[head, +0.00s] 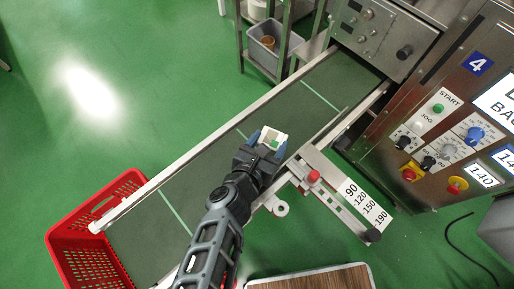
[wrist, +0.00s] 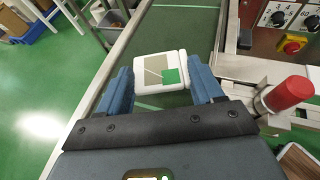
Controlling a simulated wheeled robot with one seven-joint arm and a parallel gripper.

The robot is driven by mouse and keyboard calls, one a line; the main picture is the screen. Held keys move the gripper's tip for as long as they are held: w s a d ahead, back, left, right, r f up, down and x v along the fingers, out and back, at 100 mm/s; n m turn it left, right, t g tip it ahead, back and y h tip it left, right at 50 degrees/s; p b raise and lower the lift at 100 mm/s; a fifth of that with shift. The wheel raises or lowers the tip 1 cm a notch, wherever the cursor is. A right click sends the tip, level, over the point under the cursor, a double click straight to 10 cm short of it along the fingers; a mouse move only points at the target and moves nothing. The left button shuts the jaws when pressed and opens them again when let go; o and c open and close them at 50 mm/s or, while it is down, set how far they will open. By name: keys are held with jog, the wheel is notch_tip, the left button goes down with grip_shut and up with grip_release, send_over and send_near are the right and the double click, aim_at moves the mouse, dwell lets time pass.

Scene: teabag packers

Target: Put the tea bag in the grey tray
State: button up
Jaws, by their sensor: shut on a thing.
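The tea bag (wrist: 160,72) is a small white packet with a beige and green label. It sits between the two blue fingers of my gripper (wrist: 160,85) in the wrist view, and the fingers press on its sides. In the head view my gripper (head: 268,140) is over the green conveyor belt with the tea bag (head: 273,136) at its tips. I cannot tell whether the bag touches the belt. A grey tray (head: 262,52) stands on the lower shelf of a metal stand at the top, with a small brownish item inside.
The conveyor belt (head: 205,183) runs diagonally, with metal rails along both sides. A red basket (head: 88,258) is at its lower end. A machine panel (head: 440,120) stands at right. A red knob (head: 314,176) and scale plate are beside the belt. Green floor is clear at left.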

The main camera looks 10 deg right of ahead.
jog(key=shift+w+a+f, duration=0.4)
jog(key=shift+a+f, duration=0.05)
jog(key=shift+a, duration=0.15)
jog(key=shift+w+a+f, duration=0.35)
jog(key=shift+a+f, duration=0.05)
jog(key=shift+a, duration=0.2)
jog(key=shift+f, duration=2)
jog(key=shift+f, duration=0.15)
jog(key=o, duration=1.1)
